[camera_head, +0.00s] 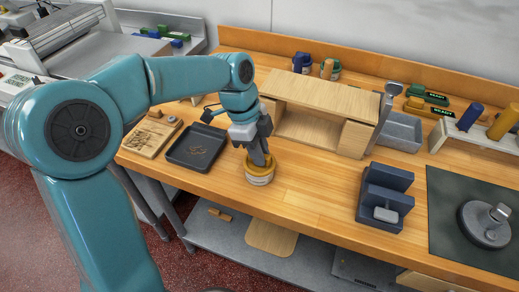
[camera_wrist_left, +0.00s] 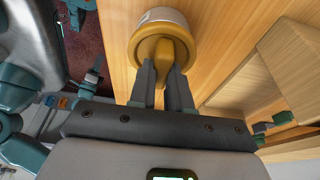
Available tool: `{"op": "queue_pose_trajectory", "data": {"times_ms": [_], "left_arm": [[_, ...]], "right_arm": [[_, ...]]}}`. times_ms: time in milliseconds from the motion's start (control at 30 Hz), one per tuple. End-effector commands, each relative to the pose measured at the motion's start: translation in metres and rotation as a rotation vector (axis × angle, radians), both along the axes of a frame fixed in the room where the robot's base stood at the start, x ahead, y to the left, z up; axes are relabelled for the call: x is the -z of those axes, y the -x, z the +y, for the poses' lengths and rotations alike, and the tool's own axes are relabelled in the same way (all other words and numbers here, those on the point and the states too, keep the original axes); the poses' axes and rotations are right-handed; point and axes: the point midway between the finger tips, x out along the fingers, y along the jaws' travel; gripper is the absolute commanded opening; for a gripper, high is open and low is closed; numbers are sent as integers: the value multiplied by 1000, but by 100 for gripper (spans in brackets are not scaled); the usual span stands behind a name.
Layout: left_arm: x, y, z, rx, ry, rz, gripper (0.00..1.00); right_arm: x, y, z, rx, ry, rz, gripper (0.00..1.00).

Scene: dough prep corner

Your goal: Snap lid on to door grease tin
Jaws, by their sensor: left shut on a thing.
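The tin (camera_head: 260,180) is a short pale cylinder standing on the wooden worktop (camera_head: 310,200), near its front edge. The yellow-brown lid (camera_head: 249,166) is over its top. In the left wrist view the round lid (camera_wrist_left: 140,45) covers most of the tin (camera_wrist_left: 160,14), with a pale rim showing past it. I cannot tell whether the lid is fully pressed down. My left gripper (camera_head: 259,158) points down from above. In the left wrist view its fingers (camera_wrist_left: 163,72) are shut on the lid's raised grip. My right gripper is not in view.
A dark tray (camera_head: 172,158) and a wooden board (camera_head: 133,145) lie to the left. A wooden shelf unit (camera_head: 310,95) stands behind. A dark blue holder (camera_head: 384,205) and a dark mat (camera_head: 460,190) are to the right. The worktop between tin and holder is clear.

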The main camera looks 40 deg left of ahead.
Motion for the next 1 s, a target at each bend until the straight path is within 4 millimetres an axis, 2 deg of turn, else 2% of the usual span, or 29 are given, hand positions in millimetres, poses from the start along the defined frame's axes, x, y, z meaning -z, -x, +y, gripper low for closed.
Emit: {"op": "queue_pose_trajectory", "data": {"times_ms": [300, 333, 400, 433, 767, 867, 1000], "left_arm": [[9, 0, 0, 0, 0, 0, 0], [9, 0, 0, 0, 0, 0, 21], [8, 0, 0, 0, 0, 0, 44], [8, 0, 0, 0, 0, 0, 47], [4, 0, 1, 0, 0, -1, 47], [-8, 0, 4, -1, -1, -4, 47], [-40, 2, 13, -2, 0, -6, 47]], "right_arm": [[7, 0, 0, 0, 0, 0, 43], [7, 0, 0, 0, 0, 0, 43], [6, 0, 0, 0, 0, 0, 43], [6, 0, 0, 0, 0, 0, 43], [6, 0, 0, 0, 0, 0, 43], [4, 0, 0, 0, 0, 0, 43], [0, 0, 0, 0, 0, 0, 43]]}}
